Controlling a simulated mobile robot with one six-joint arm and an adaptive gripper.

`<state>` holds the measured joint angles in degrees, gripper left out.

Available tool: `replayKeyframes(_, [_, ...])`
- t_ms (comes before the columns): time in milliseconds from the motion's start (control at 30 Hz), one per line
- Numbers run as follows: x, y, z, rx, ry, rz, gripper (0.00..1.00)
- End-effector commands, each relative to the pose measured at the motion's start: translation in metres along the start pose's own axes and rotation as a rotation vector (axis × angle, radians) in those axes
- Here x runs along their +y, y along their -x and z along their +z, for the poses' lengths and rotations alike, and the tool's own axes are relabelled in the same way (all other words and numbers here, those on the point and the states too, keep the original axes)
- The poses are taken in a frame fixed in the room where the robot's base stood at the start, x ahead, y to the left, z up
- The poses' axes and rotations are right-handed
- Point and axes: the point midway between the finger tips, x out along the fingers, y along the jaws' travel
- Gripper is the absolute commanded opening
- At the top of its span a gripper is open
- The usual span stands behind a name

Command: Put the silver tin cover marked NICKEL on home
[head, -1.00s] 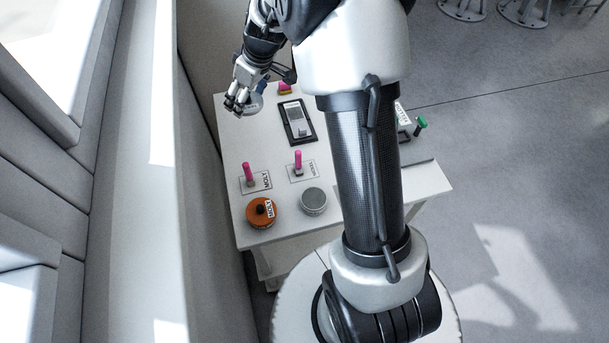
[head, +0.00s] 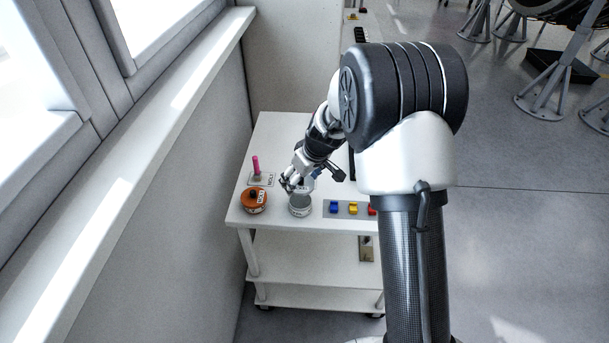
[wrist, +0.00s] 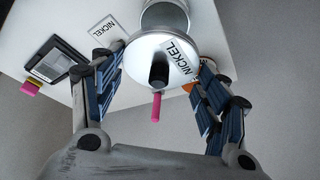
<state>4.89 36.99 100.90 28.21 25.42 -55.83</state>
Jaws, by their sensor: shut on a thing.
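My gripper (wrist: 155,80) is shut on the silver cover (wrist: 135,60), its fingers at either side of the rim. The cover has a black knob and a NICKEL label. In the head view my gripper (head: 292,184) holds it just above the silver tin (head: 300,209), and the fingers partly hide it. In the wrist view the tin (wrist: 165,16) shows past the cover's far edge. I cannot tell whether cover and tin touch. A NICKEL card (wrist: 104,29) lies on the white table (head: 270,140).
A grey strip with blue, yellow and red pieces (head: 345,209) lies to the right. A wall borders the left.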

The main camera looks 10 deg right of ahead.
Motion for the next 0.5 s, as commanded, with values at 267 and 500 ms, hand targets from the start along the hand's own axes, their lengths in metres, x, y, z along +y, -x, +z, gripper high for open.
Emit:
replayKeyframes(267, [0.0,-0.02,0.009,-0.002,0.0,-0.001,0.45])
replayKeyframes(500, [0.0,-0.043,0.018,-0.001,0.0,-0.001,0.45])
